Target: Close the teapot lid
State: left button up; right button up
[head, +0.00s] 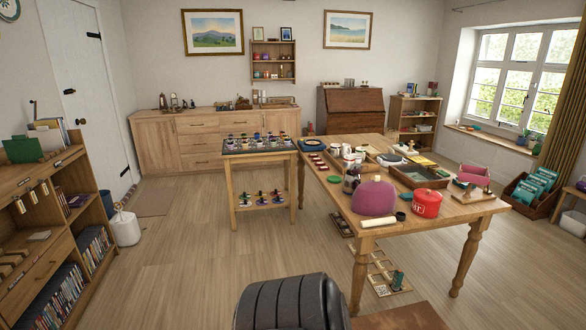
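I cannot pick out a teapot or its lid for certain at this size. On the near end of the wooden table (335,190) sits a rounded magenta dome (374,198). Right of it is a red lidded pot or tin (427,204) with pale markings; its lid appears to be on. A small dark and silvery vessel (350,182) stands just left of the dome, partly hidden by it. Neither of my grippers is in view.
A smaller table (245,191) with rows of small items adjoins the wooden table's left side. A black ribbed padded object (290,303) is at the bottom centre.

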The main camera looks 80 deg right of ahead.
aim_at(355, 170)
jog(key=i, duration=1.15)
jog(key=z, duration=2.45)
jog(key=i, duration=2.15)
jog(key=z, duration=3)
jog(key=i, duration=0.65)
jog(key=z, duration=0.05)
